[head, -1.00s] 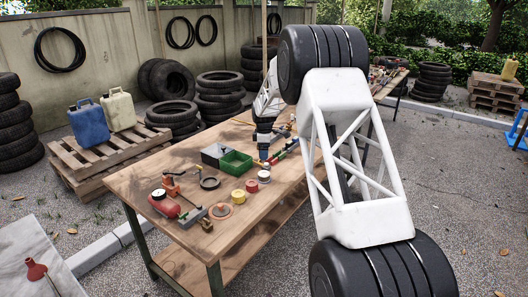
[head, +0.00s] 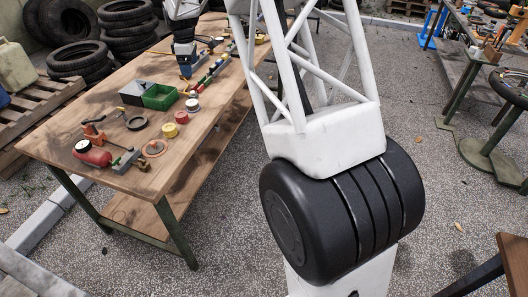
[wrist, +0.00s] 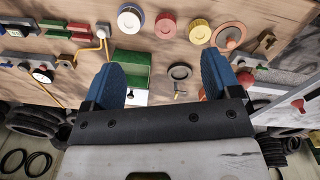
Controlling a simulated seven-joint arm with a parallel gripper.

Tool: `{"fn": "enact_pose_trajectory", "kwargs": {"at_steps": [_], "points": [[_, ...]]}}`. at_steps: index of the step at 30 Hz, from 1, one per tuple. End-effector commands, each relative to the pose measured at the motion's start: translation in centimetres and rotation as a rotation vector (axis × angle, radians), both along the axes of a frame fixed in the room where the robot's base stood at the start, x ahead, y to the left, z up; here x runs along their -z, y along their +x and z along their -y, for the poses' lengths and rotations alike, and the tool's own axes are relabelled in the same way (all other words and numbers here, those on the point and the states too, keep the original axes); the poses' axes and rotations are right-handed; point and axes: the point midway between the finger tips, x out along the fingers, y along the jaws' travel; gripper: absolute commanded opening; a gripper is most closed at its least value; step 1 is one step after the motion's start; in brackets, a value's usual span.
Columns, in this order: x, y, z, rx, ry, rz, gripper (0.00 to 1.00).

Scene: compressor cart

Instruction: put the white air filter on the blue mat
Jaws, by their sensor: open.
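The white air filter, a short round white piece (head: 192,105), stands on the wooden workbench to the right of the green bin. It also shows at the top of the wrist view (wrist: 130,18), left of a similar red piece. My gripper (head: 185,72) is over the bench behind the green bin, with blue fingers pointing down. In the wrist view my gripper (wrist: 162,72) has its fingers wide apart, with nothing between them. The filter is apart from the fingers. I cannot make out a blue mat in either view.
Beside the filter are a red piece (head: 182,117) and a yellow one (head: 169,130). The green bin (head: 160,97), a dark ring (head: 137,122) and a red gauge tank (head: 92,152) are on the workbench (head: 65,125). Another bench (head: 455,42) stands at the right.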

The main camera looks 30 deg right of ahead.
Motion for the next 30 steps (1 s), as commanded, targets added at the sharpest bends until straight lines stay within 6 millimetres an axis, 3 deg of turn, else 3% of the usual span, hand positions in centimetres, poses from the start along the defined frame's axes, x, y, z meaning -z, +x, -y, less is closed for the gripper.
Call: {"fn": "enact_pose_trajectory", "kwargs": {"at_steps": [3,12,21,30], "points": [[-2.3,-3.1,0.1,0.060,0.002,0.012,0.83],[-6.8,-10.8,0.4,0.217,0.012,0.038,0.83],[-10.0,-19.0,0.7,0.372,0.026,0.064,0.83],[-11.9,-27.4,0.9,0.527,0.044,0.090,0.83]]}}
